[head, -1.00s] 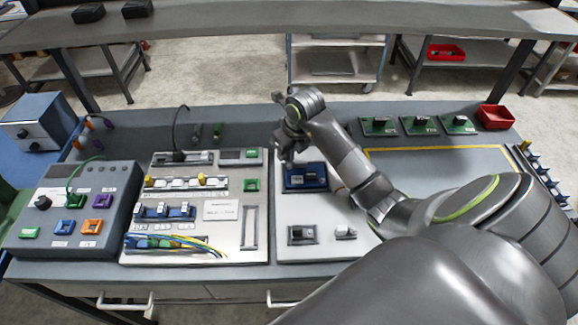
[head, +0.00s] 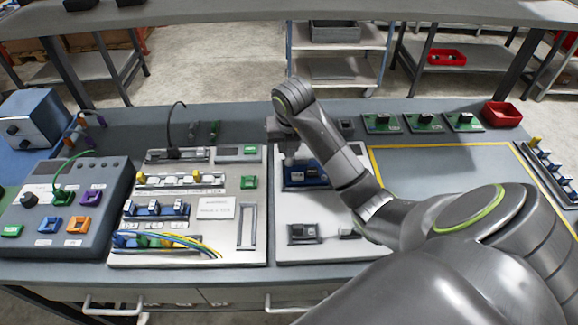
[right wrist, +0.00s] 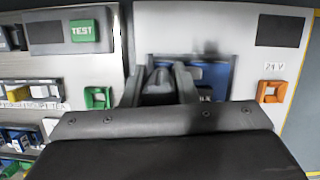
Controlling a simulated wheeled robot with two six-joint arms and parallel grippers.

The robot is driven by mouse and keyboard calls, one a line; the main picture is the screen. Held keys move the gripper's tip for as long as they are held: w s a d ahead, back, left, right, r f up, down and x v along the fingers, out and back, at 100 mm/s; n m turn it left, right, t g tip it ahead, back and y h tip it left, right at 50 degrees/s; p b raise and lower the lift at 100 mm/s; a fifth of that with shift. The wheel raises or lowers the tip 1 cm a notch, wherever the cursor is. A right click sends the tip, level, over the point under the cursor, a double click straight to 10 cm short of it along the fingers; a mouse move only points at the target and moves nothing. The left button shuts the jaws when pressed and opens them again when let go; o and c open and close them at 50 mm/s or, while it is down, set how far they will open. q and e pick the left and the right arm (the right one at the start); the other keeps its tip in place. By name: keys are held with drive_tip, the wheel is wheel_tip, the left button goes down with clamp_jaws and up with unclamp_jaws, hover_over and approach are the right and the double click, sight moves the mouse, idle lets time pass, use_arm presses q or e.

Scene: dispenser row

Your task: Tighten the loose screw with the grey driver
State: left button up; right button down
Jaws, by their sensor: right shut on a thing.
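My right gripper (head: 296,158) points down over the blue terminal block (head: 318,174) on the right-hand white panel. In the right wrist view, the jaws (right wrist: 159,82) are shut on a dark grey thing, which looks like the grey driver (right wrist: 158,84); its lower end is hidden. The blue block (right wrist: 212,75) shows behind and to the right of the jaws there. I cannot make out the loose screw; the gripper and arm cover part of the block. I cannot tell whether the held thing touches the block. My left gripper is out of view.
The left metal panel (head: 232,232) carries terminals and coloured wires. A grey control box (head: 62,200) stands further left. A red bin (head: 501,115) is at the back right. The yellow-marked area (head: 450,175) is clear.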

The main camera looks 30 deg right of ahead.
drive_tip(key=shift+r+p, duration=0.9)
drive_tip(key=shift+p, duration=0.05)
drive_tip(key=shift+f, duration=0.1)
